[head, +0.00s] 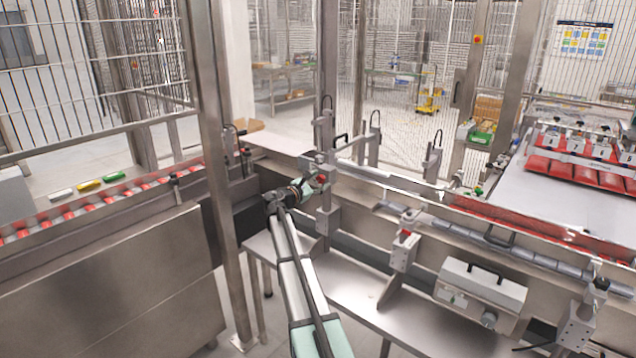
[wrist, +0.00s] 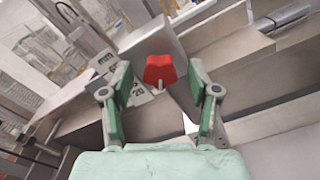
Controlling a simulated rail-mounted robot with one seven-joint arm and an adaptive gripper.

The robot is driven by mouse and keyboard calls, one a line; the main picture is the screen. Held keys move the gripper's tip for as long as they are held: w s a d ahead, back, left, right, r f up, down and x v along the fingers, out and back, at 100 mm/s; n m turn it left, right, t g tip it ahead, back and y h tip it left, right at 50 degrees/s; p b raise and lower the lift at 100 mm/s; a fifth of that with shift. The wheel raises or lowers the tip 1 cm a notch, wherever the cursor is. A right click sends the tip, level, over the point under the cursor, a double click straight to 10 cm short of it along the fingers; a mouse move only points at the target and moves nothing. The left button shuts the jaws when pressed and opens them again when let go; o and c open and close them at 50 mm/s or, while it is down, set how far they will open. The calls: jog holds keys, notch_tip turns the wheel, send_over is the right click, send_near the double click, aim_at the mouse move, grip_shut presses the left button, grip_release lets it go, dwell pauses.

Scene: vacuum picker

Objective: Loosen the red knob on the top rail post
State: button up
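The red knob (wrist: 159,69) sits on the grey metal block of the rail post (wrist: 150,42) in the wrist view. My gripper (wrist: 159,84) is open, with one green finger on each side of the knob and gaps between the fingers and the knob. The knob lies a little beyond or level with the fingertips; I cannot tell exactly. In the head view my gripper (head: 308,187) is at the upright post (head: 327,140), by its middle bracket. The red knob (head: 322,178) is small there and partly hidden by my gripper.
Another clamp with a red knob (head: 404,234) stands to the right along the conveyor rail (head: 470,205). A grey box with a handle (head: 482,292) is mounted lower right. A thick steel post (head: 215,150) stands left of my arm. A steel shelf (head: 345,290) lies below.

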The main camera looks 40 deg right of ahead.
jog(key=v, duration=1.2)
dwell(0.4)
